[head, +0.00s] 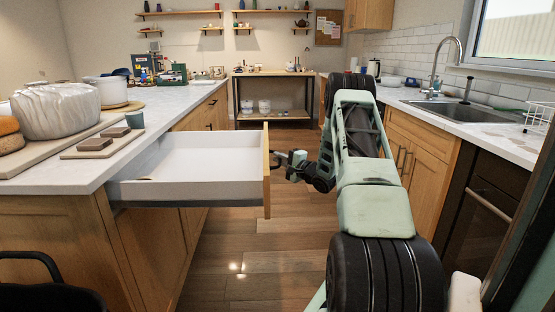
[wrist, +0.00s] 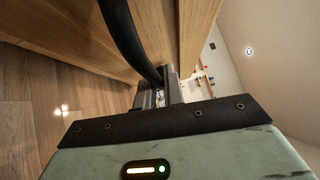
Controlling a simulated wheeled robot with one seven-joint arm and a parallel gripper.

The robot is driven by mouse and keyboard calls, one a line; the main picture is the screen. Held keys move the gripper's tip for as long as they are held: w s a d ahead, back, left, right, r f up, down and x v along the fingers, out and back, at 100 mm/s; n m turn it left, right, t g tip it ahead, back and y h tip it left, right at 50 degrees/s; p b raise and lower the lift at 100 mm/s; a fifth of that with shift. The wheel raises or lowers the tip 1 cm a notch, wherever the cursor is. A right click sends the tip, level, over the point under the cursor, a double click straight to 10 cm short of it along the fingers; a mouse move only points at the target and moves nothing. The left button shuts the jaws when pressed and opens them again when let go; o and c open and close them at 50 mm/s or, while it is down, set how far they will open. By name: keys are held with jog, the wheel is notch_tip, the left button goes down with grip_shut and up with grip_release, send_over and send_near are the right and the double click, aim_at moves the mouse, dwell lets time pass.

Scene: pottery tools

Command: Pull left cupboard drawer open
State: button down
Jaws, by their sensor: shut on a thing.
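The left cupboard drawer (head: 185,191) stands pulled far out from under the left counter in the head view, with white inner walls and a wooden front (head: 266,170). Its inside looks mostly empty. My gripper (head: 280,160) is at the outer face of that front. In the wrist view a dark curved handle (wrist: 130,38) runs down between the fingers of my gripper (wrist: 160,96), which is shut on it. The wooden drawer front (wrist: 155,25) shows behind the handle. The fingertips are partly hidden.
The left counter (head: 60,180) holds a board with two brown blocks (head: 103,141), a white fluted pot (head: 58,110) and a small green cup (head: 135,119). Sink cupboards (head: 420,165) stand on the right. Wooden floor (head: 290,245) lies clear between. A dark chair (head: 35,275) is at lower left.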

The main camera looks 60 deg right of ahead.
jog(key=c, duration=1.5)
grip_release()
jog(key=s+a+f, duration=0.1)
jog(key=s+a, duration=0.1)
jog(key=s, duration=1.5)
jog(key=shift+s+f, duration=0.15)
jog(key=shift+f, duration=0.05)
